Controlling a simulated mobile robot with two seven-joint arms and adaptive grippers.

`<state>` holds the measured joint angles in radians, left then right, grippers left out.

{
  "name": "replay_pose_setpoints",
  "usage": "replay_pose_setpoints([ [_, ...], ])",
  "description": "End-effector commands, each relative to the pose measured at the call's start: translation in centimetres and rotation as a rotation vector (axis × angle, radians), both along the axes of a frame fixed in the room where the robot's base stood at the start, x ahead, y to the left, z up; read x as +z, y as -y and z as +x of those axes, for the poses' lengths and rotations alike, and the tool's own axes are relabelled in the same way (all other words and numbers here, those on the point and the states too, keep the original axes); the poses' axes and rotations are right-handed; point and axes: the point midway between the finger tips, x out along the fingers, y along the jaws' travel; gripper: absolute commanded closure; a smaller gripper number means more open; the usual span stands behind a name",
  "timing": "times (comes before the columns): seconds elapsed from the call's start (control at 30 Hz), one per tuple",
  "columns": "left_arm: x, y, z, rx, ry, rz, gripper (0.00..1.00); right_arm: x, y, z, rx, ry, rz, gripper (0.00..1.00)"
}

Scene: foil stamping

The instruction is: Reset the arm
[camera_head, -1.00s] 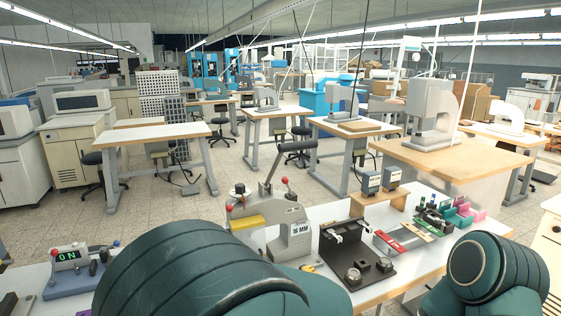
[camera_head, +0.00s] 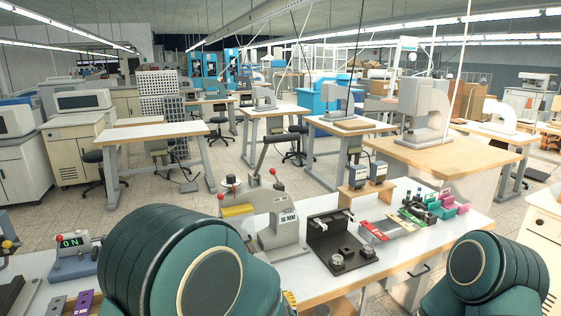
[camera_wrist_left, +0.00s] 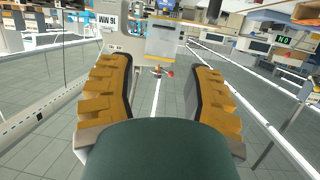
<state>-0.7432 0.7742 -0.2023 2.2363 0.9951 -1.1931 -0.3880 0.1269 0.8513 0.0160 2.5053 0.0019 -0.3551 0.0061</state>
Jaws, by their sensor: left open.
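My left gripper (camera_wrist_left: 160,72) is open in the left wrist view, with its two orange-yellow padded fingers apart and nothing between them. My dark green left arm (camera_head: 150,262) fills the lower left of the head view and hides most of its gripper. A grey stamping press (camera_head: 285,222) with a "16 MM" label, a yellow part and a red-knobbed lever stands on the white bench (camera_head: 375,262) beyond it. The press also shows upside down beyond the fingers in the left wrist view (camera_wrist_left: 112,40). My right arm (camera_head: 500,275) is at lower right; its gripper is out of view.
A black fixture (camera_head: 335,243) stands right of the press, then a red-and-grey plate (camera_head: 378,231) and small coloured holders (camera_head: 445,206). A device reading "ON" (camera_head: 72,243) and a purple piece (camera_head: 85,300) are at left. Open floor lies behind the bench.

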Motion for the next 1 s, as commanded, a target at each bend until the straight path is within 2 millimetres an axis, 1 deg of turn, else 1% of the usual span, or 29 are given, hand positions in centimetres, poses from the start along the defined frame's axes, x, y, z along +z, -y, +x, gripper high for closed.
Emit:
replay_pose_setpoints([
  [0.03,-2.4,-1.3,0.1,-0.021,-0.066,-0.022,0.49,0.0,0.0,0.0,-0.001,0.0,0.0,0.53],
  [0.07,-3.8,-1.8,0.0,-0.041,-0.107,-0.04,0.49,0.0,0.0,0.0,-0.001,-0.001,-0.001,0.53],
  [0.1,-5.7,-2.5,-0.3,-0.067,-0.167,-0.069,0.49,0.0,0.0,0.0,-0.001,-0.001,-0.001,0.53],
  [0.13,-7.2,-3.0,-0.6,-0.087,-0.215,-0.09,0.49,0.0,0.0,0.0,-0.001,-0.001,-0.001,0.53],
  [0.17,-8.7,-3.5,-1.1,-0.106,-0.263,-0.115,0.49,0.0,0.0,0.0,-0.001,-0.001,-0.001,0.53],
  [0.2,-10.6,-4.1,-1.9,-0.131,-0.33,-0.149,0.49,0.0,0.0,0.0,-0.001,0.0,0.0,0.53],
  [0.27,-13.3,-4.9,-3.4,-0.165,-0.43,-0.201,0.49,0.0,0.0,0.0,-0.001,0.0,0.0,0.53],
  [0.3,-15.0,-5.5,-4.6,-0.186,-0.5,-0.238,0.49,0.0,0.0,0.0,0.0,0.0,0.0,0.53],
  [0.37,-17.3,-6.2,-6.8,-0.216,-0.605,-0.295,0.49,0.0,0.0,0.0,-0.001,0.0,0.0,0.53],
  [0.4,-18.5,-6.6,-8.3,-0.235,-0.671,-0.333,0.49,0.0,0.0,0.0,-0.001,0.0,0.0,0.53],
  [0.47,-20.2,-7.1,-10.7,-0.26,-0.768,-0.389,0.49,0.0,0.0,0.0,-0.001,0.0,0.0,0.53],
  [0.5,-21.0,-7.3,-12.3,-0.275,-0.826,-0.423,0.49,0.0,0.0,0.0,-0.001,0.0,0.0,0.53],
  [0.6,-22.3,-7.8,-15.7,-0.305,-0.948,-0.494,0.49,0.0,0.0,0.0,-0.001,0.0,0.0,0.53],
  [0.7,-23.0,-7.9,-18.0,-0.33,-1.028,-0.539,0.49,0.0,0.0,0.0,-0.001,0.0,0.0,0.53],
  [0.8,-23.2,-8.0,-19.3,-0.342,-1.069,-0.561,0.49,0.0,0.0,0.0,-0.001,0.0,0.0,0.53],
  [1.0,-23.2,-8.0,-19.6,-0.347,-1.078,-0.565,0.49,0.0,0.0,0.0,-0.001,0.0,0.0,0.53],
])
